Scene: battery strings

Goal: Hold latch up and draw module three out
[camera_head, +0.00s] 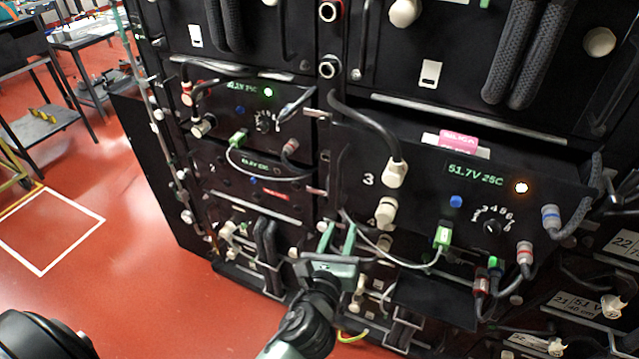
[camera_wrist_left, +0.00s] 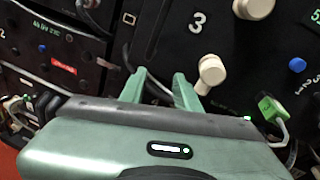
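Module three (camera_head: 420,185) is the black unit marked 3, with a green display reading 51.7V 25C and an orange-white light. Its front stands forward of the rack face, and part of its top shows. A cream knob-like lever (camera_head: 385,211), perhaps the latch, is at its lower left; it also shows in the left wrist view (camera_wrist_left: 211,74). My left gripper (camera_head: 337,236) is below and left of that lever, its green fingers apart. In the left wrist view the fingertips (camera_wrist_left: 158,80) hold nothing visible; the right finger is close to the lever, contact unclear. My right gripper is out of view.
Cables cross the module's front: a black one at a cream plug (camera_head: 396,173), a white one to a green plug (camera_head: 443,236). A pink silica packet (camera_head: 459,143) lies on top. Module two (camera_head: 250,175) is left. Red floor (camera_head: 150,290) is open left of the rack.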

